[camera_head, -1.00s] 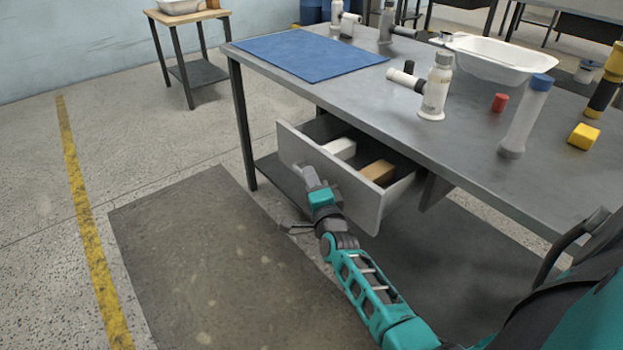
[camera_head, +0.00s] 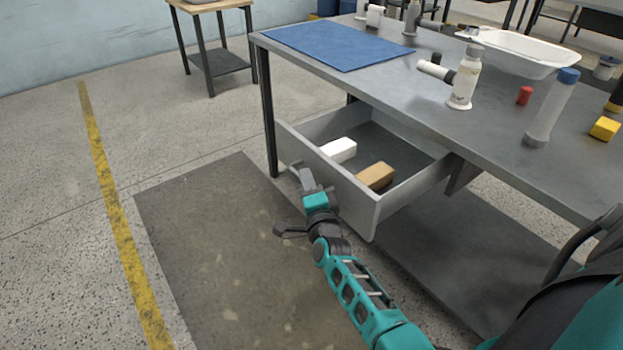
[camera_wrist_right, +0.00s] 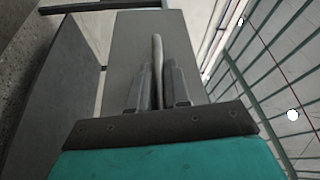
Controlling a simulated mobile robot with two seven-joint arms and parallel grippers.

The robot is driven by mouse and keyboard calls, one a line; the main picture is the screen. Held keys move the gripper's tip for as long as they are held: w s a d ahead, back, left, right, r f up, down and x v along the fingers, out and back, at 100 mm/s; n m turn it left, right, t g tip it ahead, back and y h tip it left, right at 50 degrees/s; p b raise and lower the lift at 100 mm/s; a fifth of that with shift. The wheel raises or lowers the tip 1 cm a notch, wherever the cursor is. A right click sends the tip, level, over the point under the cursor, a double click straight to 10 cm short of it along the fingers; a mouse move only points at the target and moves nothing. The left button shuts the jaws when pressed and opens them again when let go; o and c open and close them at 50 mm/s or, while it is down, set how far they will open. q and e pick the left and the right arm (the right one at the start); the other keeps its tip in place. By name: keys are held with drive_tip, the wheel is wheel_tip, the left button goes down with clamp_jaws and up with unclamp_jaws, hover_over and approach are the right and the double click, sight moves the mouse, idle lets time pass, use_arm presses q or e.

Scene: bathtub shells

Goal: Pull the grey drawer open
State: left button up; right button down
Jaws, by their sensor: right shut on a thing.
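The grey drawer (camera_head: 358,205) is pulled well out from under the grey workbench. A white block (camera_head: 339,150) and a tan block (camera_head: 375,176) lie inside it. My right gripper (camera_head: 299,170) is at the drawer's front panel. In the right wrist view its two fingers (camera_wrist_right: 158,88) are shut on the pale bar handle (camera_wrist_right: 158,60) of the drawer, with the grey front panel behind. In the head view the gripper mostly hides the handle. My left gripper is not in view.
The workbench (camera_head: 400,85) carries a blue mat (camera_head: 338,45), white bottles, a white basin (camera_head: 520,52), a red cylinder (camera_head: 524,95) and a yellow block (camera_head: 604,128). A small side table (camera_head: 215,60) stands behind left. The floor before the drawer is clear.

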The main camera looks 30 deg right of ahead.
drive_tip(key=shift+a, duration=0.25)
drive_tip(key=c, duration=1.2)
unclamp_jaws()
drive_tip(key=shift+o, duration=0.2)
drive_tip(key=p+v, duration=0.4)
drive_tip(key=v, duration=0.9)
drive_tip(key=shift+d, duration=0.1)
drive_tip(key=shift+p, duration=0.3)
